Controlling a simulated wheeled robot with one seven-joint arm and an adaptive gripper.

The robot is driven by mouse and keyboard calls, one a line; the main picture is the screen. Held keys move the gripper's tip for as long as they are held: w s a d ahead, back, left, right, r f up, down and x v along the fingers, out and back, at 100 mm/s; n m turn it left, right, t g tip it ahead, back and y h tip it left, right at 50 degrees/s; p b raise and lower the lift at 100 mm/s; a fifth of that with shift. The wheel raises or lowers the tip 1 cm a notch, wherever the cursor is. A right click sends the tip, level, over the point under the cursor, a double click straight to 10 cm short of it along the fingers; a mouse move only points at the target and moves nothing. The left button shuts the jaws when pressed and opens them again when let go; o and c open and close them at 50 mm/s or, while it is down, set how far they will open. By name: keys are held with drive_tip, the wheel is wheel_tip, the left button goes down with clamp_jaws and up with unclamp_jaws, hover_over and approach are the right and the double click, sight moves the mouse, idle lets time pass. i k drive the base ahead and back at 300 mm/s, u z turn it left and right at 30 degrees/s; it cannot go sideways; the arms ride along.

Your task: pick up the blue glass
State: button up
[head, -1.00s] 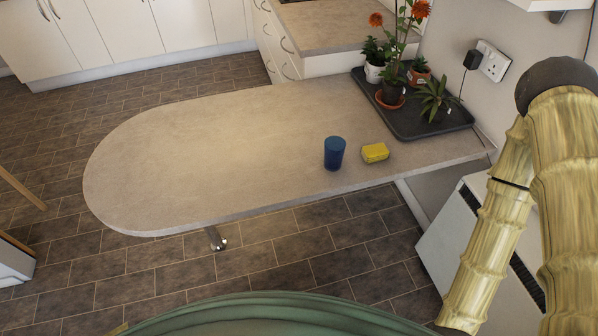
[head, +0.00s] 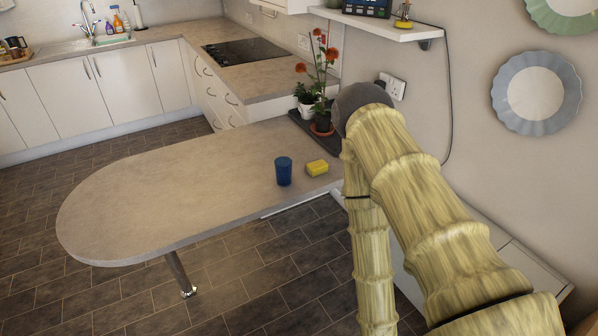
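The blue glass (head: 283,171) stands upright on the rounded grey counter (head: 150,190), near its front edge and right of the middle. A yellow block (head: 317,168), like a sponge, lies just right of it, apart from it. My arm, with its bamboo-like surface, comes in from the lower right and reaches up to a dark rounded joint beside the wall. My gripper is not in this view, so its opening and anything in it cannot be seen.
Potted plants (head: 322,112) stand on a dark tray at the counter's wall end, partly hidden by my arm. A wall shelf (head: 385,27) is above. A metal leg (head: 179,272) supports the counter. The counter's left part is bare.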

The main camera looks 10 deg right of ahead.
sight(283, 164)
drive_tip(key=z, duration=0.7)
drive_tip(key=i, duration=1.5)
drive_tip(key=u, duration=0.2)
